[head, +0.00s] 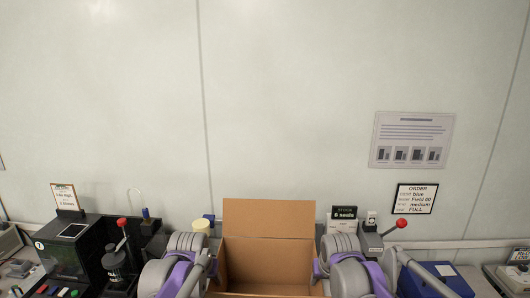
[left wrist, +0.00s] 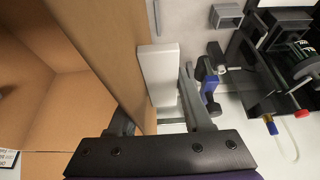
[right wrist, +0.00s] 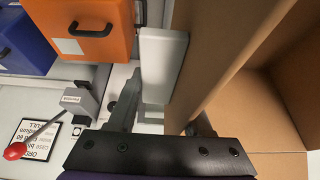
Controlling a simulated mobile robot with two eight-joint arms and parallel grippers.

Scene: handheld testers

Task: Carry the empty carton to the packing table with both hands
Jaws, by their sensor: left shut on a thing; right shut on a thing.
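The open brown cardboard carton (head: 268,262) is at the bottom middle of the head view, with its back flap (head: 268,218) standing up. The part of its inside that shows looks empty. My left gripper (left wrist: 155,105) is shut on the carton's left side, one finger inside the wall and one outside by a white block (left wrist: 160,75). My right gripper (right wrist: 168,105) is shut the same way on the right side, by another white block (right wrist: 162,60). In the head view my arms flank the carton and the fingertips are hidden. I cannot tell which surface is the packing table.
A black machine (head: 72,262) and a red-knobbed lever (head: 122,222) stand left of the carton. A stock sign (head: 344,213), another red-knobbed lever (head: 401,223) and a blue bin (head: 440,280) are to the right. The right wrist view shows an orange bin (right wrist: 110,42). A wall rises behind.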

